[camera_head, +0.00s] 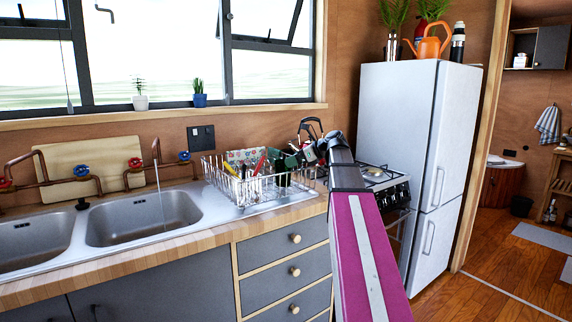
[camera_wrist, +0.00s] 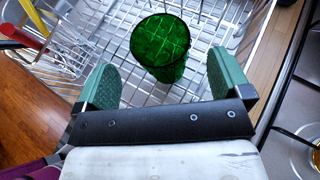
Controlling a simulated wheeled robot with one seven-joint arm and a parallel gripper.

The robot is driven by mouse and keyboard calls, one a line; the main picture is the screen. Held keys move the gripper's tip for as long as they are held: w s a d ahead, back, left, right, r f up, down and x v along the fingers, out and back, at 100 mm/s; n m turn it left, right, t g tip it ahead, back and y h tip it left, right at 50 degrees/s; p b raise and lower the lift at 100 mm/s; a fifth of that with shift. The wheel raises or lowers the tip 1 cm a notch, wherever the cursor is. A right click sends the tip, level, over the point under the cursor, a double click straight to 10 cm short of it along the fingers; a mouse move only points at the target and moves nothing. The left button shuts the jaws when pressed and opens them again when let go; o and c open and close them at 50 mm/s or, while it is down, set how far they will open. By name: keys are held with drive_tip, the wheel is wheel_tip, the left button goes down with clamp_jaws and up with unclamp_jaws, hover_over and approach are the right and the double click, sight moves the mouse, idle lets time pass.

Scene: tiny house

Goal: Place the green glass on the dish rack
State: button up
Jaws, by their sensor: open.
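The green glass (camera_wrist: 160,45) stands in the wire dish rack (camera_wrist: 205,22) in the wrist view, its open rim facing the camera. My gripper (camera_wrist: 160,85) is open, with a green-padded finger on each side below the glass in the picture; the glass lies ahead of the gap and is not gripped. In the head view the dish rack (camera_head: 240,192) stands on the counter right of the sinks, and my gripper (camera_head: 300,155) is over its right end. The glass is small and hard to make out there behind the gripper.
Utensils with red and yellow handles (camera_wrist: 30,30) stand in the rack's left part. The stove (camera_head: 380,178) is close on the right, beside a white fridge (camera_head: 400,120). Twin sinks (camera_head: 130,218) lie to the left. A window (camera_head: 160,50) is behind the counter.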

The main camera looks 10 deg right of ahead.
drive_tip(key=v, duration=0.6)
drive_tip(key=shift+s+d, duration=0.1)
drive_tip(key=shift+c, duration=0.3)
idle(1.8)
